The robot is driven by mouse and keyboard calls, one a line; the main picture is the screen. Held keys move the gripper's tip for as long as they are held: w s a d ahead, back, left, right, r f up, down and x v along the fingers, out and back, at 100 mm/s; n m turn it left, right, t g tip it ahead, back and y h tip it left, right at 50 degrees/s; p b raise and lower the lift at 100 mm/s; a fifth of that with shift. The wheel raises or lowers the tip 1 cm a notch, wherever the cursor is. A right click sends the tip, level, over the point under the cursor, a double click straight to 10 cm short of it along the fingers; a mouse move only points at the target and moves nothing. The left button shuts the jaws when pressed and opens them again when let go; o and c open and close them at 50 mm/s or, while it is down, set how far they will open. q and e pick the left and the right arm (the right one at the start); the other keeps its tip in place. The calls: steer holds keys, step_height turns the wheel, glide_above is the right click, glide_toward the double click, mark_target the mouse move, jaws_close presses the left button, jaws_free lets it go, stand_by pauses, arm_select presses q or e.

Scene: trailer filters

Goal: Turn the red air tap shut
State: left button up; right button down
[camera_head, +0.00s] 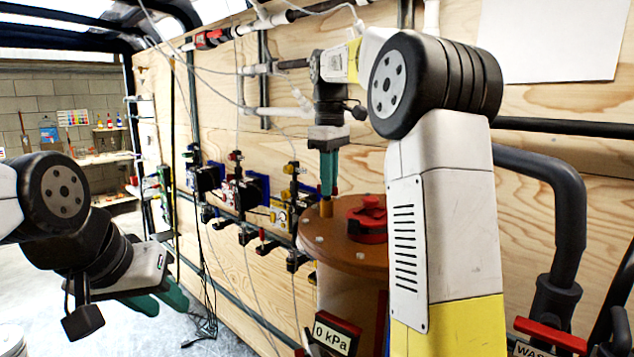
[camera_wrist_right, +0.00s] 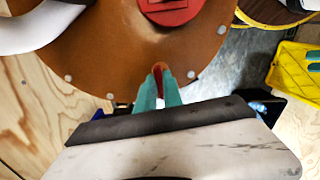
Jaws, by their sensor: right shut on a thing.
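My right gripper (camera_head: 328,190) points straight down at the rim of a brown round lid (camera_head: 350,252) on a tank. Its green fingers are shut on a small red-brown piece at the lid's edge, which shows between the fingertips in the right wrist view (camera_wrist_right: 160,68). I cannot tell if this piece is the red air tap's handle, as the fingers cover most of it. A larger red cap (camera_head: 368,218) sits on the lid, apart from the fingers; it also shows in the wrist view (camera_wrist_right: 170,10). My left gripper (camera_head: 160,300) is open and empty at the left.
A plywood wall carries pipes, with a red fitting (camera_head: 211,39) high up and a row of small valves (camera_head: 240,190) along it. A thick dark pipe (camera_head: 550,180) stands at right. Thin hoses hang left of the tank.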

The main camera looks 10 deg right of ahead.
steer(key=shift+m, duration=0.7)
steer(key=c, duration=1.5)
jaws_free()
steer(key=shift+r, duration=0.1)
step_height(320, 180, up, 8)
steer(key=shift+f, duration=0.15)
steer(key=shift+s, duration=0.15)
